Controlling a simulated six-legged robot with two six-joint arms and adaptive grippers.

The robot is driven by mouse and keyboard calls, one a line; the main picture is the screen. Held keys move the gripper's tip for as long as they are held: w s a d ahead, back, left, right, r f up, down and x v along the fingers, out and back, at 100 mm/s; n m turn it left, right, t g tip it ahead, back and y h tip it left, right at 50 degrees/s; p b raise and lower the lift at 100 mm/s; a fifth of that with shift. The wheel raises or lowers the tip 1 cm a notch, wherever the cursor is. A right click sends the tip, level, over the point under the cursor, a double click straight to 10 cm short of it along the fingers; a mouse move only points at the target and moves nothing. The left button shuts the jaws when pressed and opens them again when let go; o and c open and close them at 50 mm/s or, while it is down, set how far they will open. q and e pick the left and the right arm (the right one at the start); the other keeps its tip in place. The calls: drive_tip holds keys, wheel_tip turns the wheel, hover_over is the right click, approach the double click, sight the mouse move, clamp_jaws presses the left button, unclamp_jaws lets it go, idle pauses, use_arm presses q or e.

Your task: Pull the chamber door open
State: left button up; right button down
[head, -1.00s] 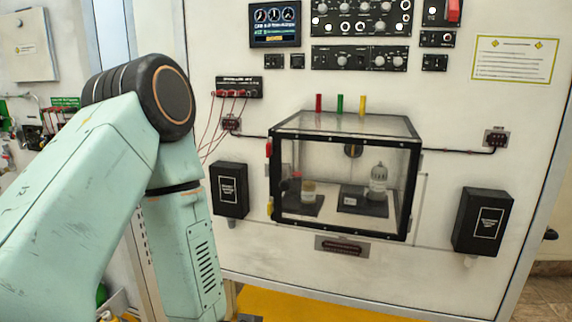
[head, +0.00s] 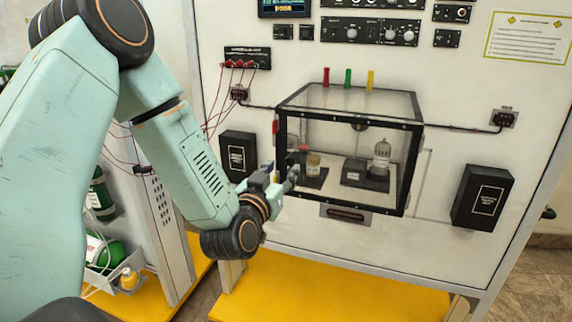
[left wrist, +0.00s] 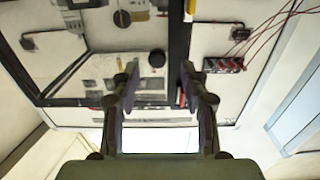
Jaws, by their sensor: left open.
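The clear chamber (head: 345,100) is fixed to the white panel. Its front door (head: 345,165), a clear pane in a black frame, looks shut. A red fitting (head: 275,127) sits at the frame's left edge. My left gripper (head: 284,178) is at the lower left of the door, hiding part of that edge. In the left wrist view the left gripper (left wrist: 160,72) has its fingers apart with nothing held. The black frame bar (left wrist: 180,45) shows beyond, near the right finger. Contact with the door cannot be told. My right gripper is not in view.
Jars (head: 381,158) stand inside the chamber. Black boxes flank it at left (head: 237,157) and right (head: 482,197). Red cables (head: 212,110) hang at upper left. A yellow platform (head: 330,292) lies below. The space in front of the door's right part is clear.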

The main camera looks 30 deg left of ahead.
sight(289, 162)
use_arm(q)
drive_tip(key=w, duration=0.3)
drive_tip(key=shift+w+a, duration=0.15)
drive_tip(key=shift+a, duration=0.15)
drive_tip(key=shift+d, duration=0.2)
drive_tip(key=c, duration=0.4)
clamp_jaws()
drive_tip(key=shift+a, duration=0.1)
